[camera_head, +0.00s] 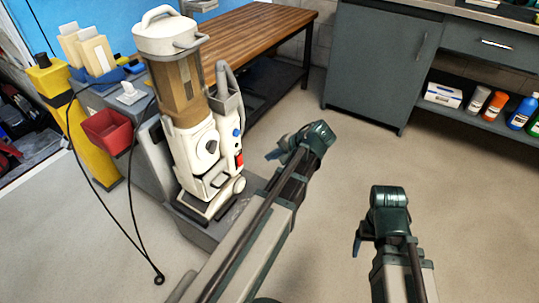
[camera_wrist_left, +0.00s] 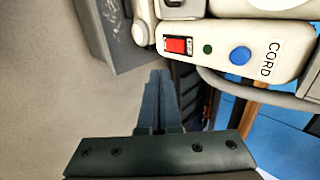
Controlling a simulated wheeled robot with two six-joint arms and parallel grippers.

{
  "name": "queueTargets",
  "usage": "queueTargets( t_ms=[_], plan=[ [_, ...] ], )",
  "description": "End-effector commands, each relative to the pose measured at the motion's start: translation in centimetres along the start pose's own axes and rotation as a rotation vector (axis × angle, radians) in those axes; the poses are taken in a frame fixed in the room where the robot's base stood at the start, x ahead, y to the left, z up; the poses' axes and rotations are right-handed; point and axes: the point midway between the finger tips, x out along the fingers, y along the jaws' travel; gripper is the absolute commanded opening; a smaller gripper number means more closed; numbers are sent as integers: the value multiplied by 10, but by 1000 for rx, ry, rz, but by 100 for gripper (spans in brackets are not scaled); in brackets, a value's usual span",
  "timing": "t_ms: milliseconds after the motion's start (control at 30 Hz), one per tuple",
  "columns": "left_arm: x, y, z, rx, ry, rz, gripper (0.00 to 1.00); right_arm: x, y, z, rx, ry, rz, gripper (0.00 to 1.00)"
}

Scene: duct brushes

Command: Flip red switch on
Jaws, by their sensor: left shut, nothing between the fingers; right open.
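A white upright machine (camera_head: 205,145) with a brown see-through canister stands on a grey base. Its red switch (camera_head: 239,160) is low on the right side panel. In the left wrist view the red switch (camera_wrist_left: 177,45) sits in a dark frame beside a green dot, a blue round button (camera_wrist_left: 240,56) and the word CORD. My left gripper (camera_head: 272,154) is to the right of the switch in the head view. In the wrist view my left gripper (camera_wrist_left: 160,74) is shut and empty, its tips just below the switch, apart from it in the picture. My right gripper (camera_head: 357,243) is open, away to the right.
A wooden workbench (camera_head: 240,35) stands behind the machine. A red bin (camera_head: 108,130) and a yellow post (camera_head: 88,135) are at left, with a black cord (camera_head: 135,215) hanging down. Grey cabinets (camera_head: 380,65) stand at the back right. The floor at right is clear.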

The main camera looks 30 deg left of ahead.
Motion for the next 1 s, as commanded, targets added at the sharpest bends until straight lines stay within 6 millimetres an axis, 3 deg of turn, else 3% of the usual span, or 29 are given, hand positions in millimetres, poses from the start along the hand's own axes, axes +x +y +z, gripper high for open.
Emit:
queueTargets(
  t_ms=[233,433,767,1000],
  plan=[
    [1,1,0,0,0,0,0,2,0,0,0,0,0,79],
    [10,14,1,0,-1,1,0,17,-2,-1,0,1,-1,79],
    [11,13,1,-1,-1,1,0,16,-2,-1,0,1,-1,79],
    [44,16,2,-2,-3,1,0,43,-5,-3,5,1,-1,79]
  ],
)
